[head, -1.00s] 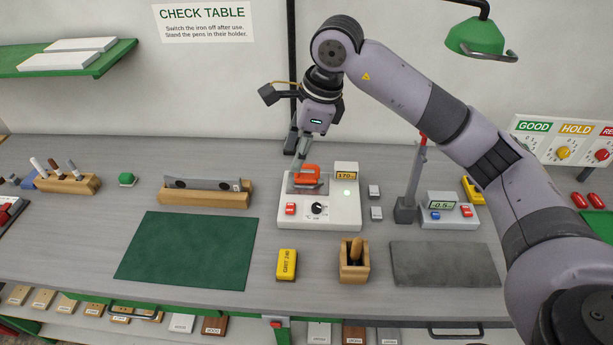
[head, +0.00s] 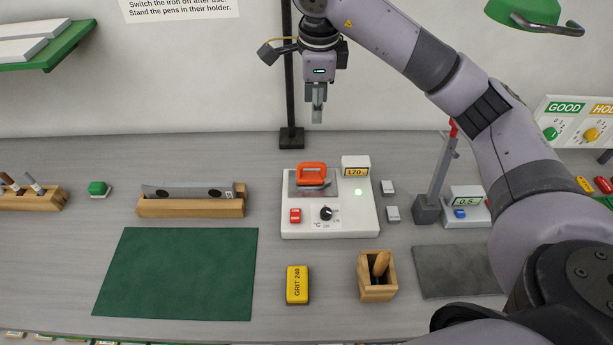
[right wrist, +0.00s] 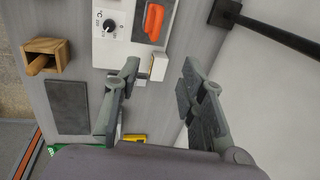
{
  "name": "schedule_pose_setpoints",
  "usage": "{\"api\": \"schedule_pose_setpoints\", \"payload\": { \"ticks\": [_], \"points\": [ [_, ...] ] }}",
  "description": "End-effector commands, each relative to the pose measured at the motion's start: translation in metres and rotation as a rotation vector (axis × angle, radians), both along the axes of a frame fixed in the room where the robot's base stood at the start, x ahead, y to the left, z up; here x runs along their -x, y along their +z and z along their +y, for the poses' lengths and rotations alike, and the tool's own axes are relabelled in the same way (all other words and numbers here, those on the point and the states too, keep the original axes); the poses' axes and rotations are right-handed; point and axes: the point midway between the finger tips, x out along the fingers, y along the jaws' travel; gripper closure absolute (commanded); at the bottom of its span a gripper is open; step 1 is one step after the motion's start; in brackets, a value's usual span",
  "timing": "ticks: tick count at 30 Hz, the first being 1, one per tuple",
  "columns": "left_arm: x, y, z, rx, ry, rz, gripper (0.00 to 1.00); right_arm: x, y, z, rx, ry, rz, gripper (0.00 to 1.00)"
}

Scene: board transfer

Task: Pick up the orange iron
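The orange iron (head: 312,170) rests on the dark plate of the white heating station (head: 363,218), its orange handle upward. The station's display (head: 356,171) reads 170 and a green light is lit. In the head view my right gripper (head: 317,117) is empty, above and apart from the iron, fingers pointing down. In the right wrist view the fingers of my right gripper (right wrist: 160,72) are spread wide with nothing between them. The iron (right wrist: 153,21) shows beyond them at the top of that view. My left gripper is not in view.
A dark post (head: 291,137) stands behind the station. A wooden-based bar (head: 190,206) lies left, a green mat (head: 178,272) front left. The yellow grit block (head: 297,285) and wooden box (head: 377,285) are in front. A red-tipped stand (head: 427,207) is right.

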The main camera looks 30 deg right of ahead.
Motion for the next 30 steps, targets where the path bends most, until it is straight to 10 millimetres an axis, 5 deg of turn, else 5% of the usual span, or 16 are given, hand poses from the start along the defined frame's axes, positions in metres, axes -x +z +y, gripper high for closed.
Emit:
{"api": "schedule_pose_setpoints", "payload": {
  "ticks": [6,12,20,30],
  "points": [
    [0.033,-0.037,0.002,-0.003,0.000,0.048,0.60,0.000,-0.035,0.000,-0.001,0.000,0.000,0.63],
    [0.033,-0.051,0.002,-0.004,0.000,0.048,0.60,0.000,-0.049,0.000,-0.001,0.000,0.000,0.63],
    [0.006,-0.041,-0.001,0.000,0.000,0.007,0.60,-0.005,-0.079,-0.002,-0.001,-0.001,0.007,0.63],
    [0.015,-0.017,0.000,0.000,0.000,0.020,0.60,-0.017,-0.147,-0.008,-0.001,0.000,0.004,0.63]
  ]
}}
